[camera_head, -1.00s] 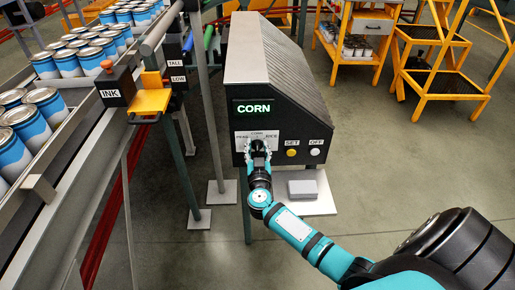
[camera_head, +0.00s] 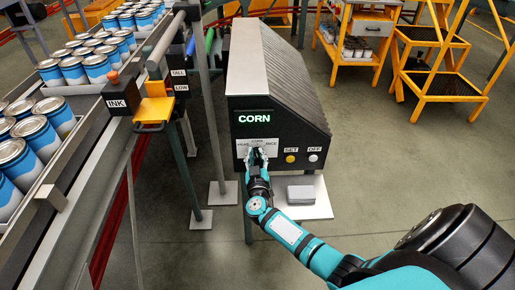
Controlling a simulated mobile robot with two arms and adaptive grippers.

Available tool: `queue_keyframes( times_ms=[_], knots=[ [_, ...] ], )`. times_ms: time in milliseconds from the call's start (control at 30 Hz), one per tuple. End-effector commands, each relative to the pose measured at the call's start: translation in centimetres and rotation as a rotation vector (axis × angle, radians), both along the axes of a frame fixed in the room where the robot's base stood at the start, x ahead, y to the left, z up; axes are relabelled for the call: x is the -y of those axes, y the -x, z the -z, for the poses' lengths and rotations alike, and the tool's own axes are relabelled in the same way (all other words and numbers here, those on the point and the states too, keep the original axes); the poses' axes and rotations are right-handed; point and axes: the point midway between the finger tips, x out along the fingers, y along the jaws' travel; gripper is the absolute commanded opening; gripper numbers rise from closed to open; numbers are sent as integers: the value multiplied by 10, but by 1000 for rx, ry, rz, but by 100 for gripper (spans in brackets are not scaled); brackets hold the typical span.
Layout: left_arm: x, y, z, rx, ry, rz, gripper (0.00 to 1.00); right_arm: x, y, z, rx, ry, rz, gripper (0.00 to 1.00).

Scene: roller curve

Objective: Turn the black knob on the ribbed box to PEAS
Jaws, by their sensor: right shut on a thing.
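The ribbed box (camera_head: 273,85) stands on a post at the centre, with its sloped ribbed side to the right. Its display (camera_head: 254,117) reads CORN in green. Below it, a white label plate (camera_head: 243,146) carries the words PEAS, CORN and RICE around the black knob. The knob is mostly hidden behind my right gripper (camera_head: 257,157). My right gripper is shut on the knob, its fingers against the plate. A yellow SET button (camera_head: 291,159) and a white OFF button (camera_head: 313,158) sit to the right. My left gripper is not in view.
A conveyor with several blue-and-white cans (camera_head: 85,70) runs along the left. An INK box (camera_head: 119,97) and a yellow bracket (camera_head: 154,109) stand beside it. Yellow steps (camera_head: 433,60) and an orange cart (camera_head: 352,38) are at the back right. The floor at right is open.

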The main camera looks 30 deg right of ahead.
Motion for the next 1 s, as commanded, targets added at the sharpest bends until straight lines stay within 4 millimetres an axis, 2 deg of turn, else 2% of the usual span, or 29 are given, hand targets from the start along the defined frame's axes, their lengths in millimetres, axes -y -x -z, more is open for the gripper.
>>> queue_keyframes(
  times_ms=[33,300,600,1000],
  knots=[
    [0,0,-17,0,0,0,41,-2,0,-6,-28,34,0,0],
    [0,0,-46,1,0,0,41,-6,-2,-1,-147,228,-1,0],
    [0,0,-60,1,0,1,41,-8,-4,4,-246,391,-2,0],
    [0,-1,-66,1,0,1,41,-9,-4,7,-294,473,-3,0]
  ],
)
